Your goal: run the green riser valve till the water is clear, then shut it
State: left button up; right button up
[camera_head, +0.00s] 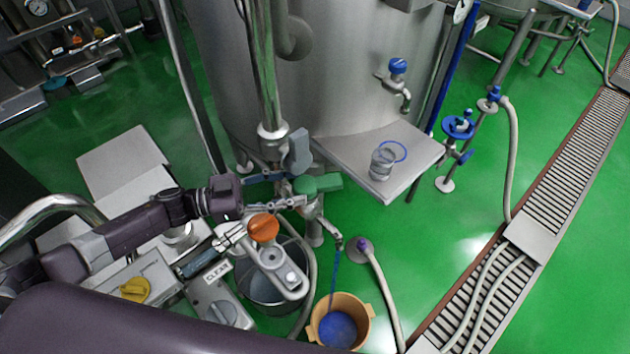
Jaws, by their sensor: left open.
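The green riser valve handle (320,183) sits on a pipe low in front of the big steel tank. A thin blue stream (335,275) runs from its spout (337,240) down into an orange bucket (367,318) on the floor. The liquid in the bucket (338,328) looks blue, not clear. My left gripper (297,187) is open, with its fingertips to either side of the left end of the green handle. I cannot tell if they touch it. My right gripper is not in view.
A steel shelf (412,160) holds a clear cup (382,162) under a blue-handled tap (398,66). A pale hose (386,295) and a floor drain (560,175) lie right.

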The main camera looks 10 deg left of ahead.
pick_arm(q)
jog(key=v, duration=0.3)
jog(key=shift+a, duration=0.15)
dwell(0.5)
